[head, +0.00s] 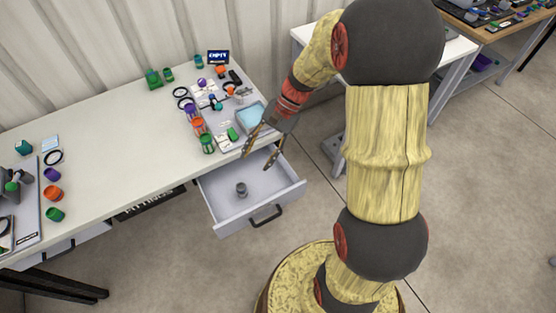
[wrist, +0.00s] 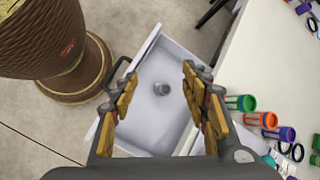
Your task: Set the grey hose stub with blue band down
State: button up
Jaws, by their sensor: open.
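The grey hose stub (head: 241,189) stands in the open white drawer (head: 288,190) below the table's front edge. In the wrist view the stub (wrist: 162,89) shows near the middle of the drawer floor (wrist: 150,125), between my fingers in the picture. No blue band can be made out on it at this size. My gripper (head: 262,153) is open and empty, above the drawer and apart from the stub. In the wrist view my gripper (wrist: 158,85) has its fingers spread wide.
The white table (head: 110,150) carries a tray of fittings, with purple, orange and green cups (head: 207,144) near its front edge. A light blue bin (head: 250,117) sits at the table's right end. The drawer floor around the stub is clear.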

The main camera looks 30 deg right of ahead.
jog(key=s+a+r+n+t+h, duration=0.2)
jog(key=s+r+n+t+h, duration=0.4)
jog(key=s+r+n, duration=0.4)
jog(key=s+r+h, duration=0.1)
jog(key=s+r, duration=0.4)
jog(key=r, duration=0.3)
jog(key=shift+s+n+t, duration=0.2)
jog(key=shift+n+t, duration=0.1)
jog(key=shift+c, duration=0.2)
